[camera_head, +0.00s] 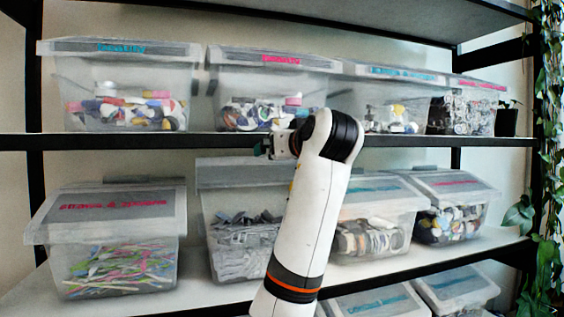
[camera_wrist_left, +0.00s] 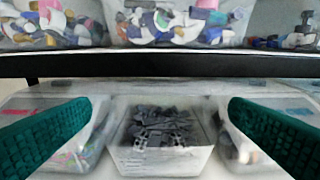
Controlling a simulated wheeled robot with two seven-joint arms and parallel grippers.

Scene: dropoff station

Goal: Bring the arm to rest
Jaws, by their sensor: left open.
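One white arm of mine rises through the middle of the head view, with a black elbow joint at the top. My left gripper (camera_head: 262,147) is partly hidden behind it, in front of the black edge of the middle shelf. In the left wrist view the two green fingers of my left gripper (camera_wrist_left: 160,112) stand wide apart with nothing between them. Beyond them a clear bin of grey pieces (camera_wrist_left: 160,150) stands on the lower shelf. It also shows in the head view (camera_head: 238,262), partly behind my arm. My right gripper is not in view.
Clear lidded bins line the upper shelf, including one at the left (camera_head: 125,112). A bin of colourful strips (camera_head: 115,262) stands at lower left. The black shelf edge (camera_head: 120,141) runs across close to my gripper. A leafy plant (camera_head: 548,160) hangs at the right edge.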

